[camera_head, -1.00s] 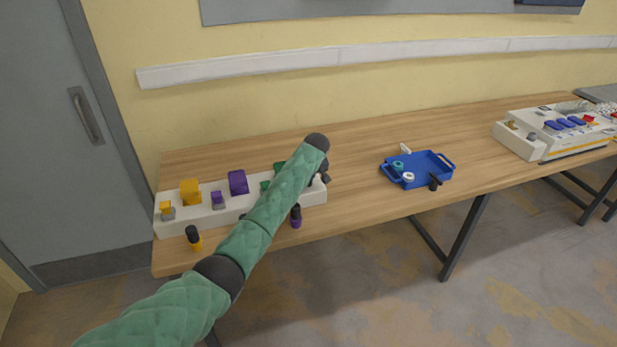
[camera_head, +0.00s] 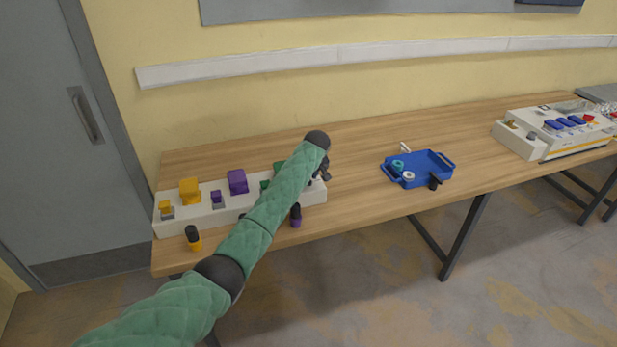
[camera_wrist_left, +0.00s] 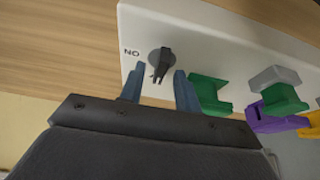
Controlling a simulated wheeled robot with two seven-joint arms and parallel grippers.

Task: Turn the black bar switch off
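The black bar switch (camera_wrist_left: 161,62) sits on the white socket box (camera_wrist_left: 210,45), beside the printed letters "NO" in the left wrist view. Its bar points roughly down the picture. My left gripper (camera_wrist_left: 158,88) is open, one finger on each side of the switch's lower end. I cannot tell whether either finger touches it. In the head view the left gripper (camera_head: 324,174) is at the right end of the white box (camera_head: 240,204). My green arm hides part of the box and the switch there. My right gripper is not in view.
The box carries yellow (camera_head: 190,190), purple (camera_head: 238,181) and green (camera_wrist_left: 209,94) connectors. Black-topped yellow (camera_head: 194,238) and purple (camera_head: 296,216) pieces stand along its front. A blue tray (camera_head: 430,166) is to the right, with bare table between. Another white device (camera_head: 545,145) stands farther right.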

